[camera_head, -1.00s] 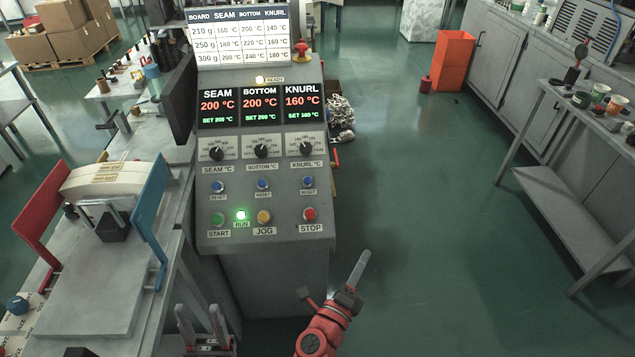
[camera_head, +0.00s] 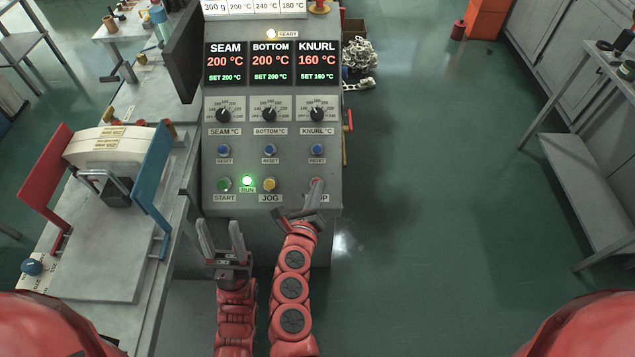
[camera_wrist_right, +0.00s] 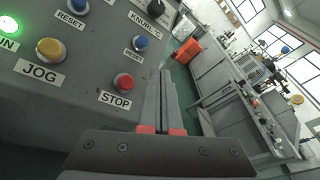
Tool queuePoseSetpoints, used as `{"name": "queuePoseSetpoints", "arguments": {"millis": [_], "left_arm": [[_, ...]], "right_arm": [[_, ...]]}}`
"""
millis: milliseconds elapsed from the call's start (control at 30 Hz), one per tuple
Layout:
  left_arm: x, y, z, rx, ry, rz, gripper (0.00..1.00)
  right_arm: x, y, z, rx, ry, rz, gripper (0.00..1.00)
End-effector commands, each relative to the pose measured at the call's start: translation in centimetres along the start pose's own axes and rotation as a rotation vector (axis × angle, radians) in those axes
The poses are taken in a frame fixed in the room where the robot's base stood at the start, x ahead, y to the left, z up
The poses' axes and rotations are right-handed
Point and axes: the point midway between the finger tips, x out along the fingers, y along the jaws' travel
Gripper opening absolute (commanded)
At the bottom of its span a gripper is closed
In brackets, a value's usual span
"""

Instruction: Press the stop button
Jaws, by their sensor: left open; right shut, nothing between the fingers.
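The control panel (camera_head: 335,195) stands ahead of me, with the red stop button (camera_wrist_right: 124,82) at its lower right. In the head view my right gripper (camera_head: 316,187) covers most of that button and part of its label. In the right wrist view the shut fingers (camera_wrist_right: 160,98) are empty and sit just right of the button, with the STOP label (camera_wrist_right: 115,100) below it. I cannot tell whether they touch the button. My left gripper (camera_head: 222,238) is open and empty, below the START label. The green RUN lamp (camera_head: 247,181) is lit.
The yellow jog button (camera_head: 269,184) and green start button (camera_head: 224,184) are left of the stop button. A forming bench with blue (camera_head: 152,185) and red (camera_head: 45,180) plates stands at left. The floor to the right is clear up to a grey side table (camera_head: 590,150).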

Motion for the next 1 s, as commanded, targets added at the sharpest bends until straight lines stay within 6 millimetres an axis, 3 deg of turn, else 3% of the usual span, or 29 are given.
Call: {"name": "queuePoseSetpoints", "arguments": {"millis": [467, 600, 1000], "left_arm": [[-2.6, 0.1, 0.5, 0.000, 0.000, 0.000, 0.50], [-4.4, 0.2, 0.7, 0.000, 0.000, 0.000, 0.50], [-5.1, 0.2, 0.8, 0.000, 0.000, 0.000, 0.50]], "right_arm": [[4.2, 3.0, -3.2, -0.004, -0.002, -0.002, 0.00], [5.3, 3.9, -4.2, -0.001, 0.000, -0.003, 0.00], [6.0, 4.3, -4.4, -0.002, 0.001, -0.001, 0.00]]}}
